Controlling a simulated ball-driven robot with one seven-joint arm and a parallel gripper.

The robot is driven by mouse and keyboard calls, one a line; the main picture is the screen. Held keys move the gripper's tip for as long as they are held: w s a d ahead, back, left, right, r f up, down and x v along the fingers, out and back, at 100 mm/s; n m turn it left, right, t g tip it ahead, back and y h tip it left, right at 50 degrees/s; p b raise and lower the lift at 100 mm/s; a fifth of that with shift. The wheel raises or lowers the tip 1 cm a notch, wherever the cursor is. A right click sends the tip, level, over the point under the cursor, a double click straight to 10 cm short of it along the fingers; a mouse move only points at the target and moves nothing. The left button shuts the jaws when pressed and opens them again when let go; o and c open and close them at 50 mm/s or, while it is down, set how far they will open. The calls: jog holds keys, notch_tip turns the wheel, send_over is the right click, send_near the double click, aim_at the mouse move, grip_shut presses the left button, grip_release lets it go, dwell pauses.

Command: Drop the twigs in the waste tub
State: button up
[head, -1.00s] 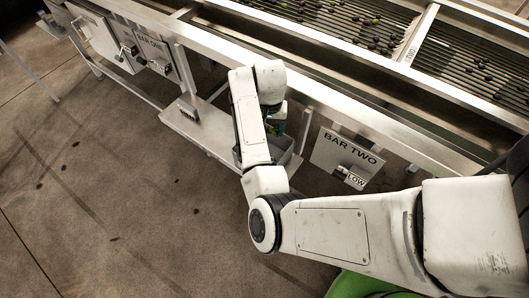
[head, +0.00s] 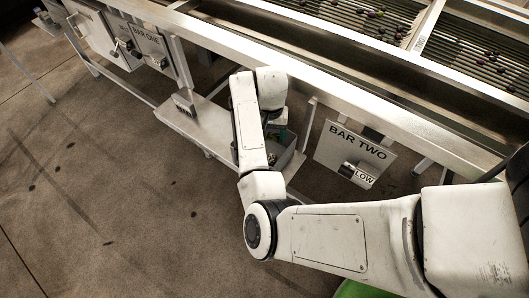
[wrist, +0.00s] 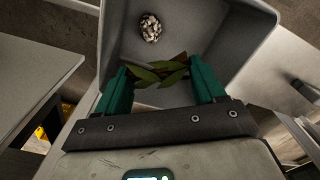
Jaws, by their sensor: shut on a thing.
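In the wrist view my gripper (wrist: 162,84) has its green fingers shut on a clump of twigs (wrist: 158,73) with green and brown leaves. The twigs are held over the open grey waste tub (wrist: 210,20), whose inside shows beyond the fingers. A small pale, pebbly clump (wrist: 151,28) lies in the tub. In the head view the grey tub (head: 291,160) stands on the low shelf, partly hidden by my arm. The fingers and twigs are mostly hidden there.
The low metal shelf (head: 195,126) runs along the sizer. The BAR TWO panel (head: 354,150) with its LOW lever is right of the tub, and the BAR ONE panel (head: 152,48) is farther left. Olives lie on the rollers (head: 372,13) above. The floor (head: 90,190) at left is open.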

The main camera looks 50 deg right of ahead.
jog(key=o, duration=1.1)
jog(key=shift+r, duration=0.1)
notch_tip(320, 180, up, 11)
jog(key=shift+f, duration=0.15)
jog(key=s+d+f+n+h, duration=0.25)
jog(key=s+f+n, duration=0.2)
jog(key=s, duration=0.35)
jog(key=s+a+f+n, duration=0.2)
jog(key=s+a, duration=0.2)
jog(key=a, duration=0.1)
jog(key=s+a+f+n+y, duration=0.1)
jog(key=s+a+f+n, duration=0.1)
jog(key=s+a, duration=0.2)
jog(key=s+a+f+n+t+y, duration=0.1)
jog(key=s+a+f+n, duration=0.1)
jog(key=s+a, duration=0.2)
jog(key=shift+s+a+n, duration=0.15)
jog(key=shift+a, duration=0.75)
jog(key=shift+s+a+n, duration=0.1)
jog(key=shift+s+a, duration=0.05)
jog(key=shift+a, duration=0.75)
